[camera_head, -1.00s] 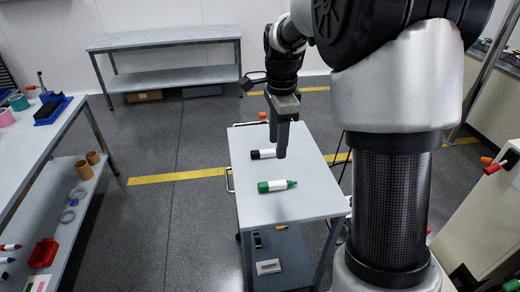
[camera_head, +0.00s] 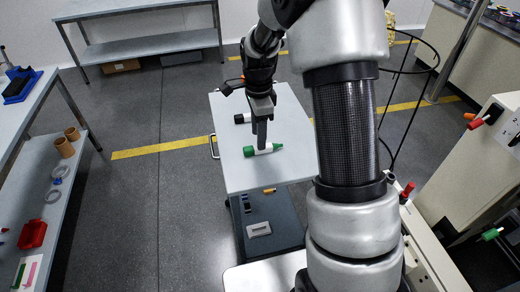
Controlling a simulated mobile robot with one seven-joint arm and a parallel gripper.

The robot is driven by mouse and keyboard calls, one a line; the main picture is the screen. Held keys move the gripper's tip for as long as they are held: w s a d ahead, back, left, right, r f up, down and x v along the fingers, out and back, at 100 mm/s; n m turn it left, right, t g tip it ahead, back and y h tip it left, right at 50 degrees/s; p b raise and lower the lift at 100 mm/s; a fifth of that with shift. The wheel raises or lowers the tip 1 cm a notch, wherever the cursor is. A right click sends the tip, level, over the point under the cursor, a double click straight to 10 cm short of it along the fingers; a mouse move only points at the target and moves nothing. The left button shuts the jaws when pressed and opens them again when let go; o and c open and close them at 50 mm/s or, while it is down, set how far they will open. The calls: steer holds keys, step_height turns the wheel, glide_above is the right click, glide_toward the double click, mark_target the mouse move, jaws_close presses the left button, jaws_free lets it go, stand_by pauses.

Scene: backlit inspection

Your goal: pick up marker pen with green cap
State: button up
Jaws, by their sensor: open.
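The marker pen with green ends and a white middle (camera_head: 269,149) lies on its side across the small grey cart top (camera_head: 235,173), near its front half. My gripper (camera_head: 261,146) points down at the marker, with its fingers overlapping the marker's middle in the picture. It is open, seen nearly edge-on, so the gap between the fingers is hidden. I cannot tell whether the fingers straddle the marker or hover above it. Part of the marker's middle is hidden behind them.
A second marker with a black end (camera_head: 241,118) lies farther back on the cart top, partly hidden by my gripper. The cart's lower shelf (camera_head: 270,233) holds small items. A shelved bench (camera_head: 30,200) stands left and a grey table (camera_head: 140,12) at the back.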

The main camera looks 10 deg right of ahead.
steer(key=f, duration=0.5)
steer(key=shift+w+a, duration=0.3)
steer(key=shift+a, duration=0.05)
jaws_close()
